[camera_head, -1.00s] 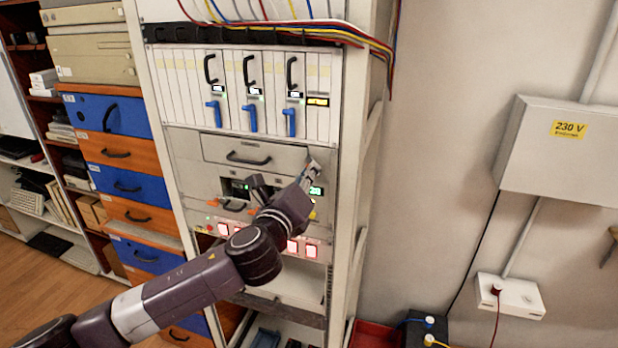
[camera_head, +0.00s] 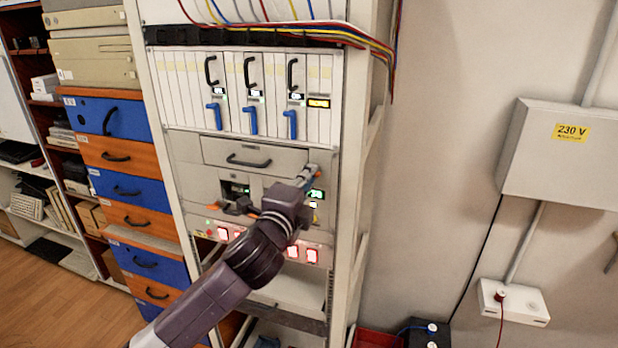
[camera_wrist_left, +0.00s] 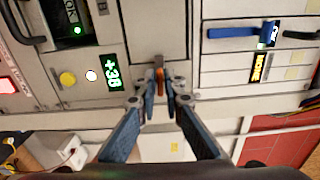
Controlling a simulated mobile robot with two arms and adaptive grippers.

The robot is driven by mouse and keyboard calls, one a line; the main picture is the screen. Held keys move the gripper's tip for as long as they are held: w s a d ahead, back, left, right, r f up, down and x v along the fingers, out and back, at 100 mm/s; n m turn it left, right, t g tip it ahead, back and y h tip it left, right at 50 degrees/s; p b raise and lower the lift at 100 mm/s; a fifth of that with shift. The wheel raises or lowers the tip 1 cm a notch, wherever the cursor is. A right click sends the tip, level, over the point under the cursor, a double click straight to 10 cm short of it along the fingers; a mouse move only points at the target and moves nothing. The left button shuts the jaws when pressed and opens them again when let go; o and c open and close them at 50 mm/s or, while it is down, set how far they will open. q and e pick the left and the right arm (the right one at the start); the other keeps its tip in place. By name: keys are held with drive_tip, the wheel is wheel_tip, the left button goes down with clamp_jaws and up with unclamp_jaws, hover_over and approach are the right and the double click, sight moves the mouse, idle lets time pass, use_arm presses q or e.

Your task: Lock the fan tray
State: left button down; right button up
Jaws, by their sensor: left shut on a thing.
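The fan tray (camera_head: 280,156) is a grey drawer front with a black bar handle (camera_head: 248,161), in the rack below the upright cards. It looks flush with the rack. My left gripper (camera_head: 311,174) is at the tray's lower right corner. In the left wrist view the left gripper (camera_wrist_left: 160,92) is shut on a small latch (camera_wrist_left: 159,75) with an orange part, beside the green display. The fingertips cover part of the latch, so its exact angle is hard to tell. My right gripper is in neither view.
Cards with blue levers (camera_head: 250,121) stand above the tray. A green display (camera_head: 317,194) and red-lit switches (camera_head: 293,252) are below. The rack's right post (camera_head: 352,200) is close to my gripper. A wall box (camera_head: 560,155) hangs at right.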

use_arm(q)
drive_tip(key=shift+n, duration=0.3)
idle(0.4)
drive_tip(key=c, duration=2.1)
unclamp_jaws()
drive_tip(key=v, duration=1.2)
drive_tip(key=shift+f, duration=0.1)
